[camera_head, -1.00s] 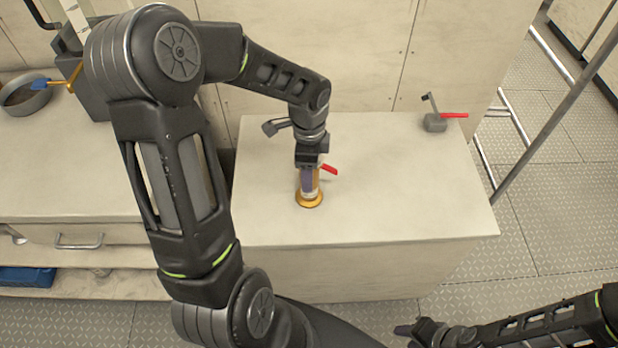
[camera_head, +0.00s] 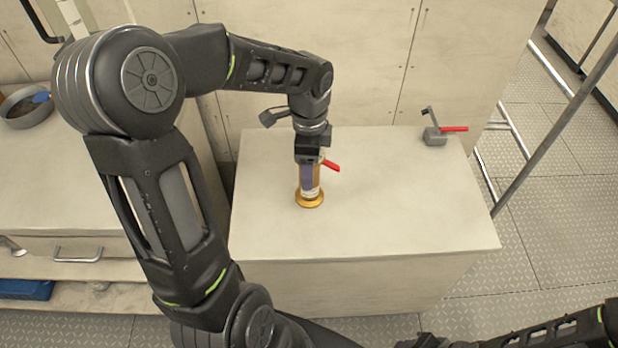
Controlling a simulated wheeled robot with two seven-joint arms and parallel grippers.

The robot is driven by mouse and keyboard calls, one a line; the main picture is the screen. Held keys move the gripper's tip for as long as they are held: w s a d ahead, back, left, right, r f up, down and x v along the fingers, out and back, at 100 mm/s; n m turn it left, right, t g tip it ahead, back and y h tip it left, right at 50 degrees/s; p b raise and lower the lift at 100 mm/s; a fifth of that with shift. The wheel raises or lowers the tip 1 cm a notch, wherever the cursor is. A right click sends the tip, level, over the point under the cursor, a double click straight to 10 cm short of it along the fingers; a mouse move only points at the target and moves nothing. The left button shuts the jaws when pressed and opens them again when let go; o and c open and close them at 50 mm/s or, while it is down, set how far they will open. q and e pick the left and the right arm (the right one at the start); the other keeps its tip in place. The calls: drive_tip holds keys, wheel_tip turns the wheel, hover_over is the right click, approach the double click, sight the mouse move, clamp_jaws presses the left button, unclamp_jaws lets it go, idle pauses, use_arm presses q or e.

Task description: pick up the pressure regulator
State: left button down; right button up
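A brass-coloured cylindrical fitting (camera_head: 310,198) with a flared round base, a pale and purple body and a red lever stands upright over the white counter top; I take it for the pressure regulator. My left gripper (camera_head: 308,163) points down from above and is closed around its upper part, which hides the top. I cannot tell whether the base clears the counter. My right gripper (camera_head: 428,342) is at the bottom edge, mostly cut off, away from the fitting; its fingers cannot be made out.
The white counter (camera_head: 420,215) is mostly bare. A grey block with a red handle (camera_head: 436,136) sits at its back right. A grey pan (camera_head: 26,106) stands on the left bench. A metal rail (camera_head: 550,140) runs at the right, and a wall panel closes the back.

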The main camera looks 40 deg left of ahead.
use_arm(q)
drive_tip(key=shift+r, duration=1.85)
drive_tip(key=shift+f, duration=0.1)
